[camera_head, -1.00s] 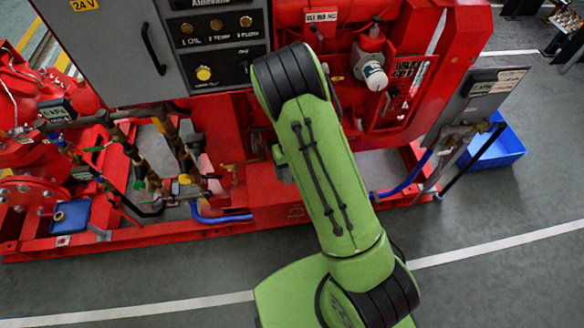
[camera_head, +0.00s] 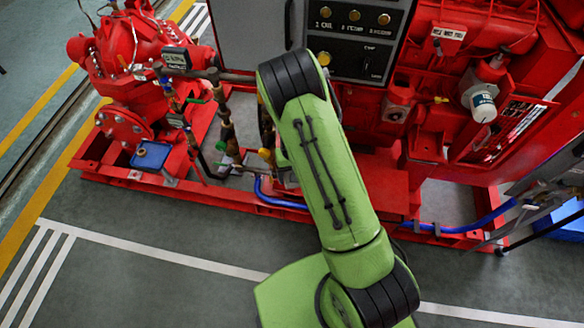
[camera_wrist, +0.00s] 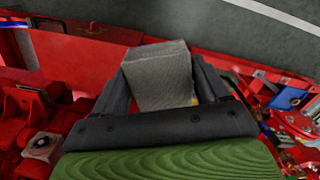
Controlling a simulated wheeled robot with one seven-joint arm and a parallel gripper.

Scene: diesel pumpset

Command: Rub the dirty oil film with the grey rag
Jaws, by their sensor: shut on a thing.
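My gripper (camera_wrist: 160,88) is shut on the grey rag (camera_wrist: 162,72), which shows as a folded grey block between the two dark fingers in the wrist view. The rag is held up in the air, apart from the red machine behind it. In the head view my green arm hides the gripper and the rag. I cannot make out the dirty oil film in either view.
The red pumpset base (camera_head: 225,196) runs across the middle. A grey control panel (camera_head: 345,45) stands behind my arm. A blue tray (camera_head: 152,155) sits at the left and a white-and-red filter (camera_head: 482,100) at the right. The grey floor (camera_head: 130,270) in front is clear.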

